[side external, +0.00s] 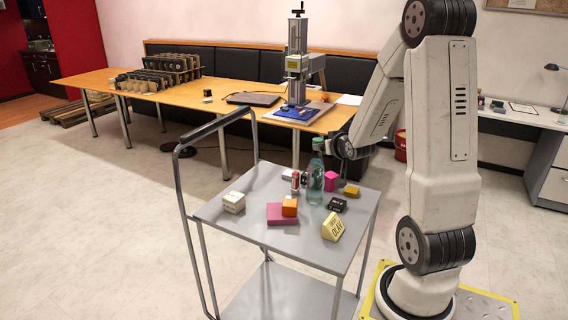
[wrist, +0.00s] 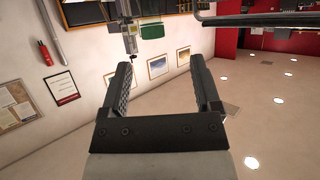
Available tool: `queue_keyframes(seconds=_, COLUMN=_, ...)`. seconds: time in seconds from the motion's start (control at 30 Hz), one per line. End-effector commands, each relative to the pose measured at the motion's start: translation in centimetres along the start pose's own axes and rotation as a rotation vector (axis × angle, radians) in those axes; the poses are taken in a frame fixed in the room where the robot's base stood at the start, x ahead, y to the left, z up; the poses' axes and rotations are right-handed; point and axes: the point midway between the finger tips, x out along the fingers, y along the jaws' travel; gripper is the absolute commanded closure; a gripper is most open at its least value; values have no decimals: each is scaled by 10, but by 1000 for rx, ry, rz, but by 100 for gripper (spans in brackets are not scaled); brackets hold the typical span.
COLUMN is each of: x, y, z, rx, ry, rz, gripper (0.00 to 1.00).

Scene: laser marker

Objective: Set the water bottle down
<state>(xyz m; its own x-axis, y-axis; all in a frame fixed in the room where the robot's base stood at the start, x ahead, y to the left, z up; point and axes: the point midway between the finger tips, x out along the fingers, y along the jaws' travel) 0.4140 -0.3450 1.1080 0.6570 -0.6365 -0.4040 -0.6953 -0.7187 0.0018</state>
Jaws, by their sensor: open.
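The water bottle (side external: 316,182), clear greenish with a green cap, stands upright on the grey cart top (side external: 240,225), among small items. The end of my arm is just behind and right of its upper part in the side view; the fingers cannot be made out clearly there. In the wrist view my gripper (wrist: 160,75) is open, its two dark fingers wide apart with nothing between them. No bottle can be made out in the wrist view.
Close around the bottle are a magenta cube (side external: 330,181), a red-and-white item (side external: 295,183), a black box (side external: 337,205) and a yellow block (side external: 332,227). An orange cube (side external: 290,206) sits on a magenta box (side external: 281,218).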

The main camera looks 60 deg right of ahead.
Motion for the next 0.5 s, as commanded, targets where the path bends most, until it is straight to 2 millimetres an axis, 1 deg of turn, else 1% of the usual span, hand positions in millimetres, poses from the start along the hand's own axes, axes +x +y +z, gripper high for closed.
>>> queue_keyframes(seconds=0.17, x=-5, y=-37, z=13, rx=-35, ry=-84, rz=-61, gripper=19)
queue_keyframes(seconds=0.27, x=-14, y=-68, z=26, rx=-71, ry=-160, rz=-113, gripper=19)
queue_keyframes(seconds=0.3, x=-18, y=-81, z=33, rx=-88, ry=-195, rz=-136, gripper=19)
queue_keyframes(seconds=0.37, x=-27, y=-101, z=43, rx=-115, ry=-249, rz=-171, gripper=19)
queue_keyframes(seconds=0.4, x=-33, y=-114, z=51, rx=-137, ry=-288, rz=-195, gripper=19)
queue_keyframes(seconds=0.5, x=-52, y=-145, z=69, rx=-193, ry=-381, rz=-252, gripper=19)
